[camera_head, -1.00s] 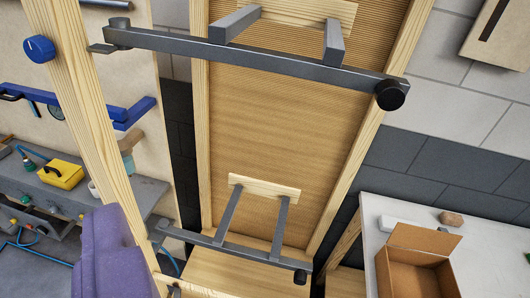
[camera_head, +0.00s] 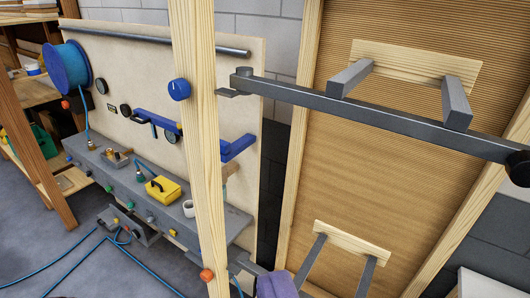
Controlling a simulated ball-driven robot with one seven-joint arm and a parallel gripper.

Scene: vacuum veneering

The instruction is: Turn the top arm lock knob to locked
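A round blue knob (camera_head: 179,89) with a small white mark sits on the wooden post (camera_head: 206,165), near the height of the top arm. I take it for the top arm lock knob. Its exact turn is too small to read. The dark grey top arm (camera_head: 400,122) runs from a pivot beside the post to the right, with a black round end piece (camera_head: 521,168). An orange knob (camera_head: 207,274) sits low on the same post. My gripper is not in view, and nothing visible touches the blue knob.
A grey bench (camera_head: 135,187) with a yellow box (camera_head: 163,189) stands behind the post on the left. A blue hose reel (camera_head: 67,67) hangs at upper left. A purple, soft-looking thing (camera_head: 276,286) is at the bottom. The floor at lower left is mostly clear, with blue hoses.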

